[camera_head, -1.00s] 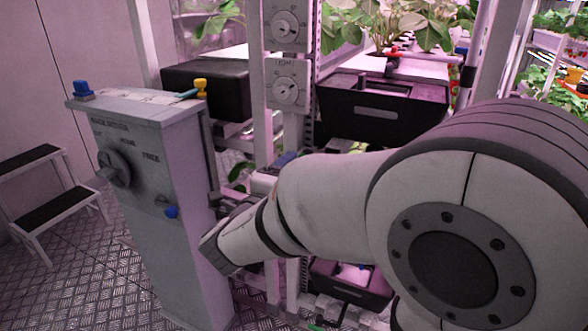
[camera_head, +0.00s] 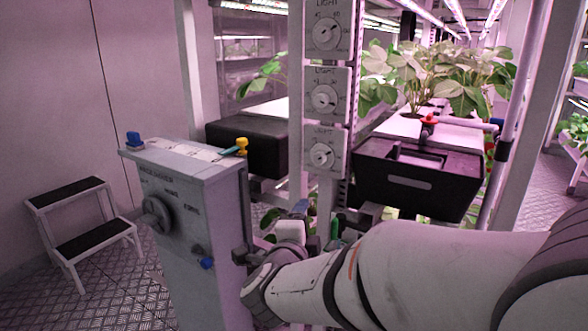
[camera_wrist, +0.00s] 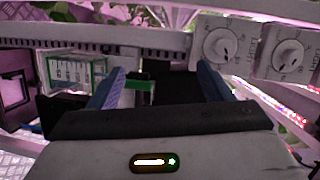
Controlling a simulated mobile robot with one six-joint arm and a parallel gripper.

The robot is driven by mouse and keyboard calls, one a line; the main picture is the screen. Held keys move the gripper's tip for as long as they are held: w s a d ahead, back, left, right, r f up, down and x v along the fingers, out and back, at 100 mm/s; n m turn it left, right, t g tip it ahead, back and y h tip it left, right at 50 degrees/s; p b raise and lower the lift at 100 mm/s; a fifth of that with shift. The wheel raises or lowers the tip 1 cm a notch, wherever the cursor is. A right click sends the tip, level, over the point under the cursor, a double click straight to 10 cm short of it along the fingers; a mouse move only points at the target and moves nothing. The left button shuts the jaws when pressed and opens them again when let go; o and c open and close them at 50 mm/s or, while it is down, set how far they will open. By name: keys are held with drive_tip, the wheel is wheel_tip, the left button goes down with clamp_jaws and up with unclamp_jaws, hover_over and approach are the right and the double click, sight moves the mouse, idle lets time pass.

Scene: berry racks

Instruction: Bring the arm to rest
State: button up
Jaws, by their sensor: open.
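My arm reaches in from the lower right in the head view, with its wrist in front of the grey pedestal's right side. My gripper is at the arm's far end, by the rack post; in the head view it is small and partly hidden by the wrist. In the wrist view my gripper (camera_wrist: 160,75) shows two blue fingers spread wide apart. Nothing is held between them. A dark surface and a green tab (camera_wrist: 142,86) show behind the gap.
The grey pedestal (camera_head: 215,245) with knobs stands close to my wrist. Light dials (camera_head: 323,98) run up the rack post. A black planter (camera_head: 415,183) with plants is above my forearm. A step stool (camera_head: 80,225) stands left. A green-framed label (camera_wrist: 75,72) is left of the fingers.

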drive_tip(key=s+r+n+g+y+p, duration=0.35)
drive_tip(key=r+n+y+p, duration=0.45)
drive_tip(key=r+n+p, duration=0.3)
drive_tip(key=s+d+r+n+g+h+p, duration=0.3)
drive_tip(key=s+d+n+g+p, duration=0.5)
drive_tip(key=s, duration=0.9)
drive_tip(key=d+g+p, duration=0.2)
drive_tip(key=d+p, duration=0.1)
drive_tip(key=d, duration=0.1)
drive_tip(key=shift+c, duration=0.2)
idle(0.4)
